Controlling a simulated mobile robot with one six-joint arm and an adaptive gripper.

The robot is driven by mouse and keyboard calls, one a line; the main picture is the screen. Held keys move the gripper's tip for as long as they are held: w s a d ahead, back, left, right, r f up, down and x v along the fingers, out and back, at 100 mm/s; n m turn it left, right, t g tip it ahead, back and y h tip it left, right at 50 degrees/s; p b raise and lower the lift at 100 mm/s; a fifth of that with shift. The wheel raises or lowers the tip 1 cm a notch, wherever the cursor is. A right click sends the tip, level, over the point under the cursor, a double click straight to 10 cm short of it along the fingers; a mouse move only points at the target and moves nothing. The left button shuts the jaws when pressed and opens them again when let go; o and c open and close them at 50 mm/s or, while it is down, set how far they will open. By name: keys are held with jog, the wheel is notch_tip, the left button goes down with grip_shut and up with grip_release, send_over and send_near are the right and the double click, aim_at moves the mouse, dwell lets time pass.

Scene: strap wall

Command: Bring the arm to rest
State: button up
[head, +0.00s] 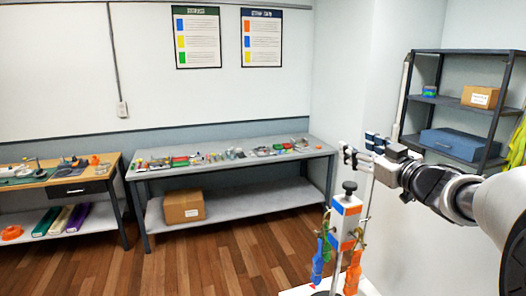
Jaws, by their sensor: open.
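My arm reaches in from the right edge of the head view. My gripper (359,160) is at its end, pointing left, with its dark fingers apart and nothing between them. It is above and slightly right of a post (345,216) with orange, white and blue faces and a black knob on top. A blue strap-like piece (318,258) and an orange one (353,272) hang at the post's sides. The gripper appears clear of the post, though the depth gap is hard to judge.
A grey workbench (150,193) with small parts stands at the back wall, a cardboard box (183,206) on its lower shelf. A wooden desk (110,164) is at left. A dark shelf unit (440,72) stands behind my arm. The wooden floor in front is clear.

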jog(key=s+f+m+g+h+b, duration=0.6)
jog(key=s+f+h, duration=0.3)
jog(key=s+f, duration=0.6)
jog(key=s+a+f+g+y+b, duration=0.1)
jog(key=s+a+f+g+b, duration=0.1)
jog(key=s+a+f, duration=0.3)
jog(key=s+a+f+g+y+b, duration=0.2)
jog(key=s+a+f+g, duration=0.2)
jog(key=s+f, duration=0.8)
jog(key=s+a, duration=0.1)
jog(key=s, duration=0.7)
jog(key=shift+s+a+f+g, duration=0.2)
jog(key=shift+s+f+g, duration=0.1)
jog(key=shift+s+f, duration=0.1)
